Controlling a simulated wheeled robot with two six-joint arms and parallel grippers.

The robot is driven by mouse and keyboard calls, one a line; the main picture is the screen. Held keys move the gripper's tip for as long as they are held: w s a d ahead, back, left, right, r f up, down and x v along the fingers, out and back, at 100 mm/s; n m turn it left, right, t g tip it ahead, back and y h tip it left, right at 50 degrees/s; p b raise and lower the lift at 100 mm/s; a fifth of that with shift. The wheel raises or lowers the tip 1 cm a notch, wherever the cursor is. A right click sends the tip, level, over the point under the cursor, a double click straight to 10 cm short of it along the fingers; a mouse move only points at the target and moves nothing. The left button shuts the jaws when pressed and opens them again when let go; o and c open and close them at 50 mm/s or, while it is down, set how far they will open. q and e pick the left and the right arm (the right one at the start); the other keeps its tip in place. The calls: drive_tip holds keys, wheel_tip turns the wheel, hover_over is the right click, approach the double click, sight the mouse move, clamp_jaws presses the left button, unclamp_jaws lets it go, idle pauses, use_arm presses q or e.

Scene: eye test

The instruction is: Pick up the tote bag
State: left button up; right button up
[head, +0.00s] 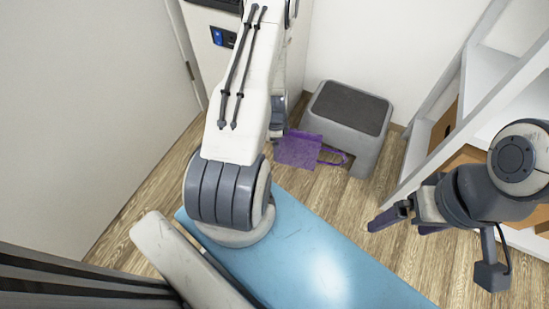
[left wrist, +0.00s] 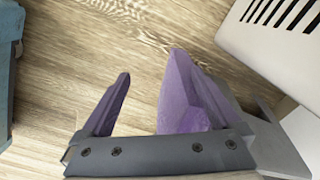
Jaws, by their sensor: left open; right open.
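The purple tote bag (head: 297,150) lies on the wooden floor in the head view, in front of the grey step stool, with its thin handles toward the right. My left arm comes down beside it and hides most of the left gripper in that view. In the left wrist view the left gripper (left wrist: 150,62) is open, with wooden floor between its fingers. Light purple shows at its right finger; I cannot tell whether part of this is the bag. My right gripper (head: 395,218) is open and empty, at the right, well apart from the bag.
The step stool (head: 345,108) stands just behind the bag. A blue padded surface (head: 325,262) fills the lower middle. White shelves (head: 490,75) stand at the right and a white cabinet (head: 207,45) at the back. Bare floor shows between stool and shelves.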

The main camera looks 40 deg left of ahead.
use_arm(q)
wheel_tip(320, 180, down, 4)
drive_tip(key=b, duration=0.4)
drive_tip(key=shift+s+f, duration=0.15)
clamp_jaws()
idle(1.1)
unclamp_jaws()
